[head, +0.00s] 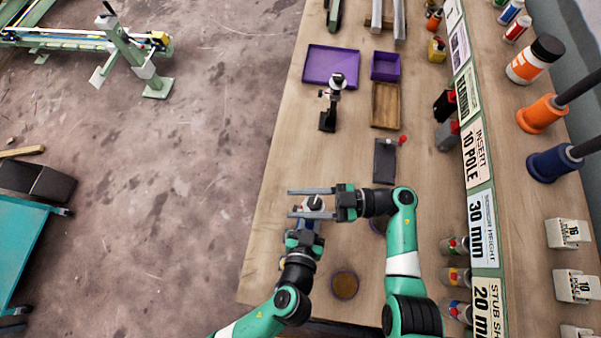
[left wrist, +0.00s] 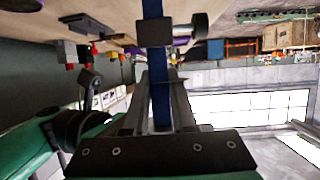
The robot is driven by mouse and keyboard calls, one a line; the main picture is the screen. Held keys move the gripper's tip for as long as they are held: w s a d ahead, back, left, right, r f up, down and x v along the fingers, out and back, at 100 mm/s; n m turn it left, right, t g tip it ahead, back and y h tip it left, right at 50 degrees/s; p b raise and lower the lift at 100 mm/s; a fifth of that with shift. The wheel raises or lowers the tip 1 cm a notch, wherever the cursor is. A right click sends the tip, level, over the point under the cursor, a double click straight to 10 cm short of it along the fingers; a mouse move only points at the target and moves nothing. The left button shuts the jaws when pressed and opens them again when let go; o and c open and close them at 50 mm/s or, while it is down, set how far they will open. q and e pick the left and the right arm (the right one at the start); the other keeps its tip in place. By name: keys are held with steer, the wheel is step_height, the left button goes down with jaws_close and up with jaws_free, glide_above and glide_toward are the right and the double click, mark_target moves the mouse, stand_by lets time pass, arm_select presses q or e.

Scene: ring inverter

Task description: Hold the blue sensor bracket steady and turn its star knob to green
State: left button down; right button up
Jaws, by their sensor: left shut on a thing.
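The blue sensor bracket (left wrist: 160,100) shows in the left wrist view as a blue upright strip between the fingers of my left gripper (left wrist: 160,85), which is shut on it. In the head view my left gripper (head: 304,224) is low on the table, just below my right gripper (head: 300,202). My right gripper is open, its two fingers pointing left. A small pale and dark round part (head: 314,203), perhaps the star knob, shows between those fingers; contact cannot be told. Its colour marks are too small to read, and the grippers hide most of the bracket in the head view.
A dark stand (head: 328,121), a purple tray (head: 318,78), a purple bin (head: 398,66), a wooden tray (head: 397,105) and a dark plate (head: 384,172) lie farther up the table. A round brown dish (head: 344,285) lies between my arms. Labelled shelving runs along the right.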

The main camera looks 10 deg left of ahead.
jaws_close()
steer(key=shift+w+m+t, duration=0.25)
steer(key=shift+m+t, duration=0.55)
steer(key=shift+t, duration=0.35)
steer(key=shift+w+m+t, duration=0.2)
steer(key=shift+m+t, duration=0.6)
steer(key=shift+t, duration=0.35)
steer(key=shift+o, duration=2)
jaws_free()
